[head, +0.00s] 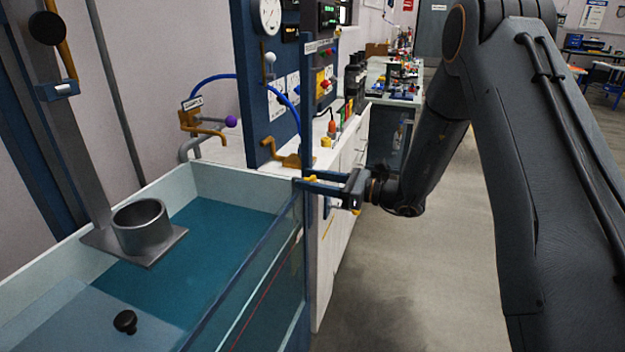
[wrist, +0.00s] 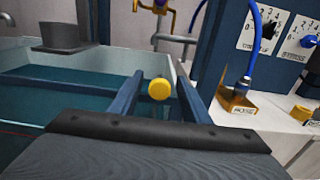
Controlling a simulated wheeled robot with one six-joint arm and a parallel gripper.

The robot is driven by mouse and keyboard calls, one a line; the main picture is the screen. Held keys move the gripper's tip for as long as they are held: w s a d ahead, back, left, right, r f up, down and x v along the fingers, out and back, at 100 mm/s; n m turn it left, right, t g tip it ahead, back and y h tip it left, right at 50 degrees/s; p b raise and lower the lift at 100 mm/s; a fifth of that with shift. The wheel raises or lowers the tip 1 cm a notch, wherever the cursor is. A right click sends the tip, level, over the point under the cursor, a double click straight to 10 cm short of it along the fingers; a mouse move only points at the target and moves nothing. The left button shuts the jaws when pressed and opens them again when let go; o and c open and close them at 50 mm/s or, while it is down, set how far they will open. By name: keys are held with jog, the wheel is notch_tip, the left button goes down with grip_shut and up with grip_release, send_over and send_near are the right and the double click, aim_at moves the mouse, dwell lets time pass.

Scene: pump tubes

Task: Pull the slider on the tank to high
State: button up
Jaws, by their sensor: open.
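The tank (head: 90,235) is an open, clear-walled basin of blue-green water at the left of the head view. Its wall also shows in the wrist view (wrist: 20,48). A round yellow knob (wrist: 159,89), which looks like the slider's handle, sits between my two blue fingers in the wrist view, with a gap on each side. My gripper (head: 306,184) is open at the tank's far right corner, its fingers pointing left over the edge. In the head view a small yellow piece (head: 312,178) shows by the fingertips. The slider's scale and its level marks cannot be read.
A blue panel (head: 262,85) with a gauge and a blue hose (head: 235,77) stands just behind the tank corner. A grey metal cup (head: 141,228) on a plate stands in the tank. White cabinets run behind my gripper; the floor at right is clear.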

grip_shut()
notch_tip(320, 180, up, 10)
jog(key=p, duration=0.4)
jog(key=shift+f, duration=0.15)
jog(key=shift+w+r, duration=0.1)
jog(key=shift+r, duration=0.35)
grip_release()
jog(key=b+v, duration=0.1)
jog(key=v, duration=0.7)
